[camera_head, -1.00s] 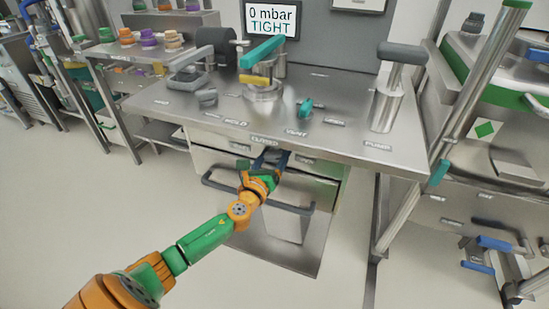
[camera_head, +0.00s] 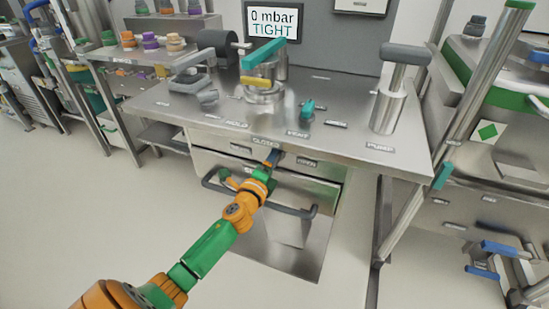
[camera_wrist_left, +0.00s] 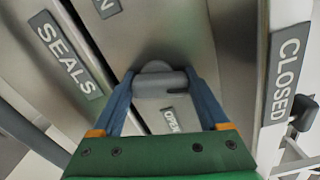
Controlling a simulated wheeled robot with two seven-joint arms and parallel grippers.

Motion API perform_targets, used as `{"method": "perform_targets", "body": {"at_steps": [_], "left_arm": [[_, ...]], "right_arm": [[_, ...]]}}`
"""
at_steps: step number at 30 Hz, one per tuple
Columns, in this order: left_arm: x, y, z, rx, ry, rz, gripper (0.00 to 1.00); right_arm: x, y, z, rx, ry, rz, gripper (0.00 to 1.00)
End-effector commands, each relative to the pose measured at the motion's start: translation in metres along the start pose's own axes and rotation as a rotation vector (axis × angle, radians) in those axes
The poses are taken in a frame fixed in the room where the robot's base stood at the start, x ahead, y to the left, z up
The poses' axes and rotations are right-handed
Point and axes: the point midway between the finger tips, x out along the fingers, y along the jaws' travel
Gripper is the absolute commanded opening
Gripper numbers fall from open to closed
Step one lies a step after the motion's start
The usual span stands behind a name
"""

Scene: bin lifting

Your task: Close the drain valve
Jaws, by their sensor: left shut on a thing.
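The drain valve shows in the left wrist view as a grey rounded handle (camera_wrist_left: 158,82) at the front of the bench. It lies between the two blue fingers of my left gripper (camera_wrist_left: 159,80), which are shut on it. In the head view my left gripper (camera_head: 273,158) is just under the bench's front edge, below the CLOSED label (camera_head: 265,141). The handle is hidden there by the gripper. In the wrist view an OPEN label (camera_wrist_left: 172,120) sits just below the handle, and the CLOSED label (camera_wrist_left: 286,80) is at the right. My right gripper is not in view.
The steel bench (camera_head: 190,112) carries a clamp lever, a round vessel, a teal vent knob (camera_head: 307,108) and a pump (camera_head: 388,105). A screen (camera_head: 272,20) reads 0 mbar TIGHT. Drawers with a dark bar handle (camera_head: 290,210) are below. Floor at left is clear.

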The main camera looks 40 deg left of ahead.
Motion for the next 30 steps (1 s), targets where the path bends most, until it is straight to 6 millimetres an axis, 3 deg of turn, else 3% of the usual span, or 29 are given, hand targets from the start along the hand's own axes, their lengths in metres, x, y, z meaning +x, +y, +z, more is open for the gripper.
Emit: {"method": "perform_targets", "body": {"at_steps": [12,30], "left_arm": [[-0.0004,0.0021,0.0,-0.232,0.001,0.004,0.22],[-0.0004,0.0029,0.0001,-0.291,0.001,0.005,0.22]], "right_arm": [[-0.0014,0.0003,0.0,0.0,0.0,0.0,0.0],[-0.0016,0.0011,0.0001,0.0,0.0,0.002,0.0]]}}
